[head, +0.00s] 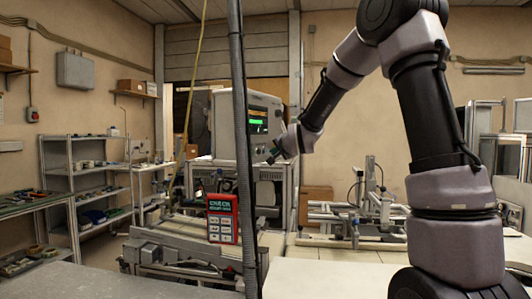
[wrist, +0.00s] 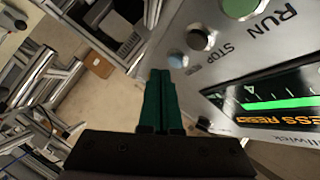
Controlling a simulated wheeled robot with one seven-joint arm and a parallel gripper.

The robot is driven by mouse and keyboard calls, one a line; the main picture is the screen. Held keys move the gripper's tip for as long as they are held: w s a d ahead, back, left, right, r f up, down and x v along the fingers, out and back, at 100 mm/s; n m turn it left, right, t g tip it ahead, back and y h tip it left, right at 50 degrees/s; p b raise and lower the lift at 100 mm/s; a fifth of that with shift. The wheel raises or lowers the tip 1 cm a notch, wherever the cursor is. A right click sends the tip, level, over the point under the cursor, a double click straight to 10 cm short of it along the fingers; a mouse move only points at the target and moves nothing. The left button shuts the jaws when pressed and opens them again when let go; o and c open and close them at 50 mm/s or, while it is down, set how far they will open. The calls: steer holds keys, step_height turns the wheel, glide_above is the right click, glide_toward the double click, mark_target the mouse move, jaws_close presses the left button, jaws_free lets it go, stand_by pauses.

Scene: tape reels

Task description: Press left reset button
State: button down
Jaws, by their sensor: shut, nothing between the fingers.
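A grey machine (head: 228,125) with a small lit screen (head: 258,121) stands in the middle of the head view. In the wrist view its panel carries a blue button (wrist: 178,61), a grey button (wrist: 198,39) by the word STOP, and a green button (wrist: 238,7) by the word RUN. The blue button's small label is hard to read. The panel display (wrist: 275,107) reads "…ESS RESET". My gripper (wrist: 160,72) has green fingers, shut and empty, with tips just left of the blue button. In the head view, my gripper (head: 273,157) is at the panel's lower right; contact cannot be told.
A red handheld unit (head: 222,219) reading "CHECK" is in front of the machine. A dark vertical post (head: 241,170) crosses the head view. A metal gantry rig (head: 370,205) stands to the right, shelves (head: 95,180) to the left.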

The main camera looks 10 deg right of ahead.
steer(key=shift+w+a, duration=0.2)
steer(key=shift+a, duration=0.15)
steer(key=shift+w+a, duration=0.25)
steer(key=shift+a, duration=0.05)
stand_by(0.7)
stand_by(0.3)
steer(key=shift+s+d, duration=0.5)
steer(key=shift+d, duration=0.1)
steer(key=shift+d, duration=0.1)
steer(key=s+d, duration=0.1)
steer(key=d, duration=0.1)
steer(key=s+d, duration=0.1)
steer(key=d, duration=0.1)
steer(key=shift+s, duration=0.4)
stand_by(0.3)
